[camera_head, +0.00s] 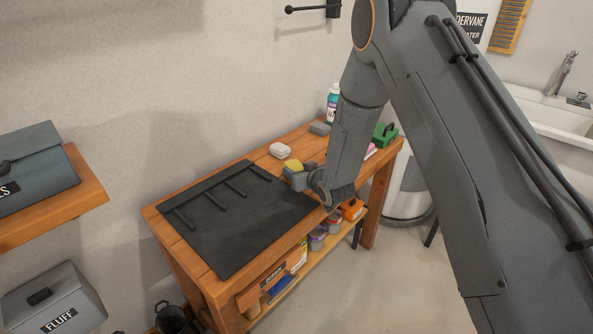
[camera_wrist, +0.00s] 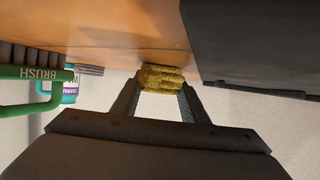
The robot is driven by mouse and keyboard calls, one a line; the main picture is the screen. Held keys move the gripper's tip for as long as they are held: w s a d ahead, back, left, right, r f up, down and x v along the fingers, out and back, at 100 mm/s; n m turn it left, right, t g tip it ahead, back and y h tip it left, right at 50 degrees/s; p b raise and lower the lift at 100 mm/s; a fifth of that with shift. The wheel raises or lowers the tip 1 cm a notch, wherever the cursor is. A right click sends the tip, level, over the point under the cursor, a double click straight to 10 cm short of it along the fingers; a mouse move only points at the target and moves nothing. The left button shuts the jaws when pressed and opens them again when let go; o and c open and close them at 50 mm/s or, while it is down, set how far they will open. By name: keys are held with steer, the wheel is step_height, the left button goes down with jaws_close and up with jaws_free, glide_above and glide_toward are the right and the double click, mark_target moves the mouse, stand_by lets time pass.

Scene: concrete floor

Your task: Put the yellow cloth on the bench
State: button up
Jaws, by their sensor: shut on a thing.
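The yellow cloth (camera_wrist: 160,78) is between the two fingertips of my gripper (camera_wrist: 160,90) in the wrist view, with the fingers shut on it. In the head view the yellow cloth (camera_head: 293,166) shows at the tip of my gripper (camera_head: 296,174), over the bench's back half, just right of the dark mat. The wooden bench (camera_head: 262,160) stands against the wall. The cloth appears at or just above the bench top; I cannot tell whether it touches. My arm hides part of the bench's right side.
A dark mat with raised bars (camera_head: 240,225) covers the bench's left part. A white block (camera_head: 280,150), a grey block (camera_head: 320,128), a teal bottle (camera_head: 333,103) and a green-handled brush (camera_head: 385,134) stand behind and right. Tubs (camera_head: 317,240) sit on the lower shelf.

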steer(key=o, duration=1)
steer(key=shift+f, duration=0.1)
steer(key=shift+o, duration=0.2)
steer(key=shift+s+d+r, duration=0.1)
steer(key=shift+r, duration=0.15)
steer(key=v, duration=1.1)
steer(key=shift+s+d+r+b, duration=0.1)
steer(key=shift+s+d+b, duration=0.05)
steer(key=shift+s+b, duration=0.15)
